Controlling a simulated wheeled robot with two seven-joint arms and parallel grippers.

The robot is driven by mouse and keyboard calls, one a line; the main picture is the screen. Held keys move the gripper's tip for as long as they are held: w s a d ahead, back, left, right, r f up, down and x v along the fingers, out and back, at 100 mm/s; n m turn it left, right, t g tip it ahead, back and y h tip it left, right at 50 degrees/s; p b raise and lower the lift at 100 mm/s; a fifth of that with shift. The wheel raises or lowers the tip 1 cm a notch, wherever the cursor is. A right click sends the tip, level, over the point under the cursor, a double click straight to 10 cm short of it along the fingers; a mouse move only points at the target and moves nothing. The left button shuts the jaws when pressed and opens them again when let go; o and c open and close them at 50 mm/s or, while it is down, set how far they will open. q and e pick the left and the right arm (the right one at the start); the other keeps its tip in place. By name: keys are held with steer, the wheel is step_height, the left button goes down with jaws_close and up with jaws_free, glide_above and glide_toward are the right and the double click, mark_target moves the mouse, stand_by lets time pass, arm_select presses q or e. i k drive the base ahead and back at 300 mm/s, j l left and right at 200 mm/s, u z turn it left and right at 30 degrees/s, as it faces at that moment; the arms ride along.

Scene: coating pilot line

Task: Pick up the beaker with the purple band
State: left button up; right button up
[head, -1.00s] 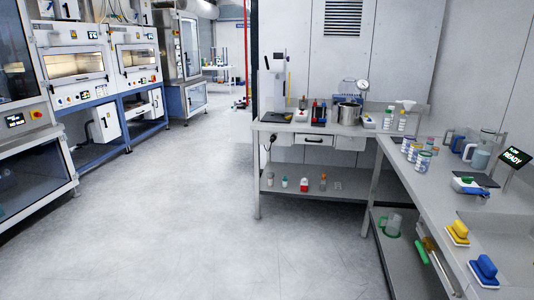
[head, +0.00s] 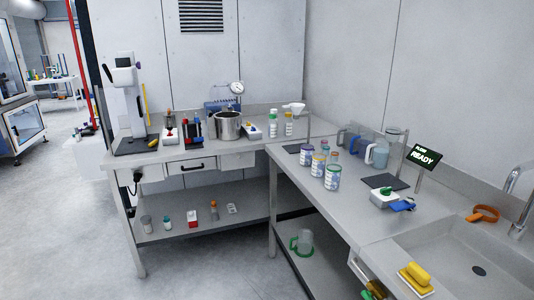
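I cannot make out a beaker with a clear purple band. A clear jug with a blue handle (head: 351,141) and a jug with pale blue contents (head: 379,156) stand at the back of the right bench. A clear jug with a green handle (head: 303,243) is on the shelf below. A small clear vessel (head: 146,224) stands at the left of the left bench's lower shelf; its markings are too small to tell. Neither of my grippers is in view.
Several labelled jars (head: 332,178) stand near the corner of the right bench (head: 300,190). A READY display (head: 425,156), a sink (head: 470,250) and a yellow sponge (head: 416,273) are farther right. A steel pot (head: 228,126) is on the left bench. The floor at left is clear.

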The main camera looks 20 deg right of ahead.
mark_target(306, 150)
steer(key=i, duration=0.85)
steer(key=i+z, duration=0.15)
steer(key=i, duration=0.7)
steer(key=i+z, duration=0.4)
steer(key=i+j+z, duration=0.2)
steer(key=i+z, duration=0.2)
steer(key=i+j+z, duration=0.25)
steer(key=i+z, duration=0.15)
